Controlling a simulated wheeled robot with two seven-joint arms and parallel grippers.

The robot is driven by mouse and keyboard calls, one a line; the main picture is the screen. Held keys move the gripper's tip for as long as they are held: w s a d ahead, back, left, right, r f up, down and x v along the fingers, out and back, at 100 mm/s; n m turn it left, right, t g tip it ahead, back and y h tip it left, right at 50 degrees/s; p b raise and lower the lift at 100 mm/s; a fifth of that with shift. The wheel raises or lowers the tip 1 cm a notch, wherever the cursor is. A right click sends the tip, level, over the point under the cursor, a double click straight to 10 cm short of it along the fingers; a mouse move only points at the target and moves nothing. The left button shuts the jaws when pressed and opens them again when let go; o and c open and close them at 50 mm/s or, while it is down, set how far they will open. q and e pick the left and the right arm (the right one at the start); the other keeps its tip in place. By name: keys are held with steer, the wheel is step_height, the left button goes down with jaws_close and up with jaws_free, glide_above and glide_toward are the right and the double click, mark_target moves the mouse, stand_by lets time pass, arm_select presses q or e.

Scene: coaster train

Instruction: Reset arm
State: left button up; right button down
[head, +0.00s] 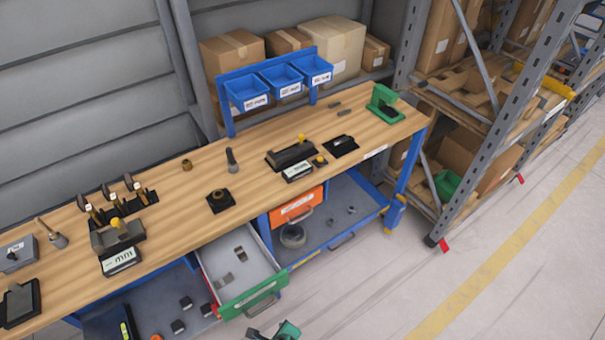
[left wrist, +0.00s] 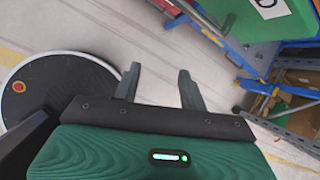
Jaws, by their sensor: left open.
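My left gripper (left wrist: 160,78) shows in the left wrist view, with its two dark fingers apart and nothing between them. Its green body fills the bottom of that view. In the head view a small part of a green and dark gripper (head: 275,332) shows at the bottom edge, below the open drawer and clear of the bench; it looks like my left one. A green drawer front (left wrist: 262,18) with a white label is at the upper right of the wrist view. My right gripper is not in view.
A wooden workbench (head: 240,220) carries fixtures, tools and blue bins (head: 283,77). A drawer with a green front (head: 255,297) stands open toward me, with small parts inside. An orange drawer (head: 297,207) is beside it. Shelving (head: 485,120) stands at right. Floor at lower right is clear.

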arm_select(q)
steer(key=s+a+f+n+g+h+b, duration=0.1)
steer(key=s+a+f+n, duration=0.25)
steer(key=f, duration=0.35)
steer(key=s+a+f+n+g+b, duration=0.1)
steer(key=s+a+f+n+b, duration=0.2)
steer(key=f, duration=0.4)
steer(key=s+a+f+n+g+h, duration=0.1)
steer(key=s+a+f+n, duration=0.15)
steer(key=s+f, duration=0.35)
steer(key=s+a+f+n+g+b, duration=0.1)
steer(key=s+a+f+n+b, duration=0.2)
steer(key=s+a+f+n, duration=0.7)
steer(key=s+f+n, duration=0.2)
steer(key=s+n, duration=0.1)
steer(key=shift+h, duration=0.4)
